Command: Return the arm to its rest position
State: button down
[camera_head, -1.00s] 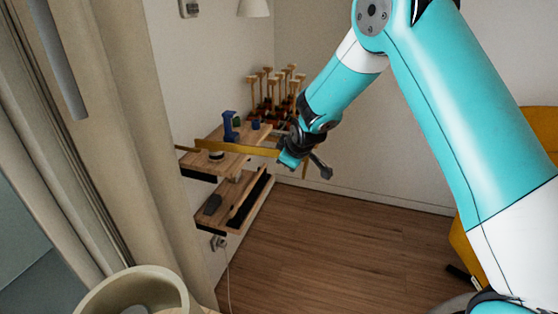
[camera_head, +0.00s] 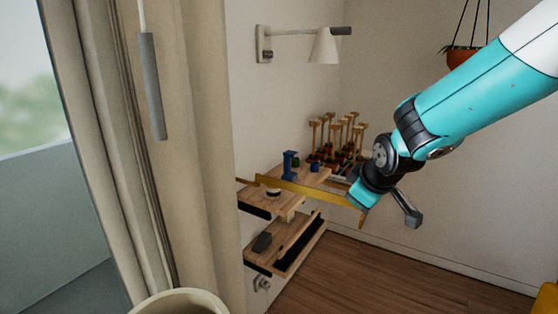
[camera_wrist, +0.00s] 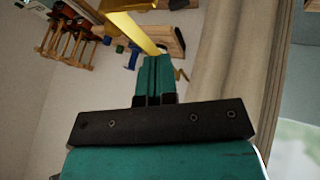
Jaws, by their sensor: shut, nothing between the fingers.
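My arm comes in from the right in the head view, teal, white and black. My gripper (camera_head: 359,199) is at its lower left end, in front of the wall shelves as seen from the head. In the wrist view its two teal fingers (camera_wrist: 155,80) lie together, shut with nothing between them. A yellow strip (camera_head: 300,187) runs along the shelf and passes close by the gripper in the picture. I cannot tell whether they touch.
An upper wooden shelf (camera_head: 305,178) holds a blue object (camera_head: 289,165) and several wooden-handled items (camera_head: 340,132). A lower shelf (camera_head: 290,245) holds a dark object (camera_head: 262,242).

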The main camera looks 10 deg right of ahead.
jog(key=s+a+r+g+y, duration=0.1)
jog(key=s+a+g, duration=0.1)
jog(key=s, duration=0.8)
jog(key=s+a+r+m+g+y, duration=0.1)
jog(key=s+a, duration=0.3)
jog(key=s, duration=0.6)
jog(key=s+a+r+g+y, duration=0.1)
jog(key=s+a+r+g, duration=0.2)
jog(key=s, duration=0.7)
jog(key=shift+r+m+g+y, duration=0.15)
jog(key=shift+m+g+y, duration=0.25)
jog(key=shift+g, duration=0.1)
